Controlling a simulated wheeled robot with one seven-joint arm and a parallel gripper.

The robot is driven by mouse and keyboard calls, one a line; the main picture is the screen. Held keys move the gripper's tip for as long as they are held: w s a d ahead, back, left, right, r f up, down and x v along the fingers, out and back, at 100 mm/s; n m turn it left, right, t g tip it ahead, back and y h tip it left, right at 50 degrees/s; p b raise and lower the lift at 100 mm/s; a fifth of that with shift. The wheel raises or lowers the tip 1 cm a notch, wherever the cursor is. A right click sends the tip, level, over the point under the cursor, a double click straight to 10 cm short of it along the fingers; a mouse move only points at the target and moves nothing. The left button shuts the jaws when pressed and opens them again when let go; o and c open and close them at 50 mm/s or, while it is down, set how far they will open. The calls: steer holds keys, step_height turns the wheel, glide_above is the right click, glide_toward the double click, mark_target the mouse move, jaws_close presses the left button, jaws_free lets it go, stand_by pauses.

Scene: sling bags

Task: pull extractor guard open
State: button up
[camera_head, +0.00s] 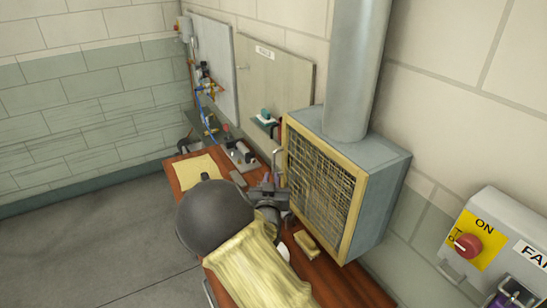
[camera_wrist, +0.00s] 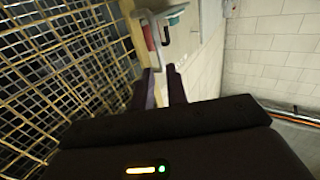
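The extractor guard (camera_head: 321,187) is a mesh grille in a pale yellow frame on the front of the grey extractor box (camera_head: 378,205). It looks closed against the box. A grey bar handle (camera_head: 277,160) stands out at the guard's left edge. In the wrist view the mesh guard (camera_wrist: 60,75) fills the left side and the handle (camera_wrist: 153,38) lies just beyond my fingertips. I cannot tell whether the fingertips touch the handle. In the head view my arm partly hides the gripper (camera_head: 274,180).
A wooden bench (camera_head: 340,285) runs below the extractor, with a yellow sponge-like block (camera_head: 306,243) and a yellow cloth (camera_head: 196,171) on it. A duct (camera_head: 356,70) rises from the box. A fan switch box (camera_head: 500,245) is at right. Open floor (camera_head: 90,245) lies left.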

mark_target(273, 163)
steer(key=w+p, duration=0.3)
steer(key=w, duration=0.6)
steer(key=shift+w+p, duration=0.25)
steer(key=shift+p, duration=0.1)
jaws_close()
steer(key=shift+s+a, duration=0.1)
